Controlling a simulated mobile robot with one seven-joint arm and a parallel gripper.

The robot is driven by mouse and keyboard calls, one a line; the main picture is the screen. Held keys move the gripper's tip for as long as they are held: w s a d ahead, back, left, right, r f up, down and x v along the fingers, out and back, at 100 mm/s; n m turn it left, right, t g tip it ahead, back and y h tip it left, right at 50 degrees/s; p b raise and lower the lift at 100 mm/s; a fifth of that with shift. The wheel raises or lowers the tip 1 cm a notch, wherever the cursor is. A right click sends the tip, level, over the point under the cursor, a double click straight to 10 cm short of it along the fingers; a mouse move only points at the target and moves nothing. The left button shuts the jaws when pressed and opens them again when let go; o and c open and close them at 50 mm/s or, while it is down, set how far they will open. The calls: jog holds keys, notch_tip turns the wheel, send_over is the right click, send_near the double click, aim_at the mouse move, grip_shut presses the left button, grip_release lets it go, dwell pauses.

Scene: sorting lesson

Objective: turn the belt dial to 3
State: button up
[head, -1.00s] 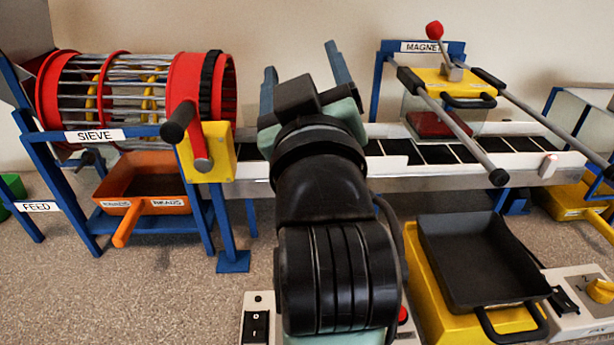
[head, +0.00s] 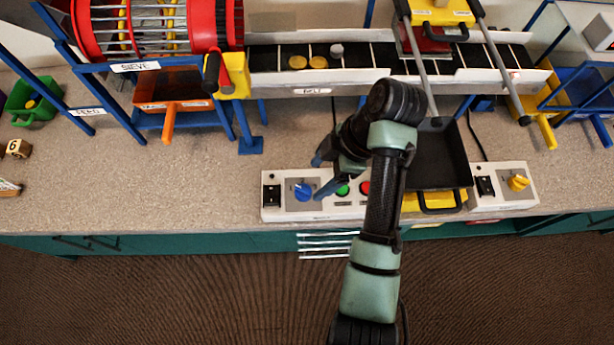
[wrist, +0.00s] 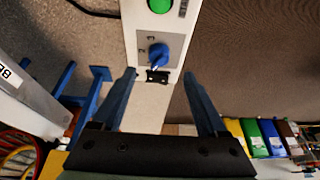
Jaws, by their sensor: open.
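The blue belt dial (head: 304,191) sits on a white control box (head: 282,207) at the front of the bench. My gripper (head: 320,177) is open and empty, just right of the dial in the head view. In the wrist view its blue fingers (wrist: 159,77) are spread wide, with the dial a little beyond the tips and between their lines. No contact with the dial shows.
The box also carries a black switch (head: 271,191), a green button (head: 342,190) and a red button (head: 364,188). A second box with a yellow dial (head: 517,183) stands to the right. A black tray (head: 441,155) is near my arm. Bench left of the box is clear.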

aim_at(306, 189)
jog(key=x, duration=0.7)
jog(key=shift+b, duration=0.35)
jog(key=shift+c, duration=0.3)
grip_shut()
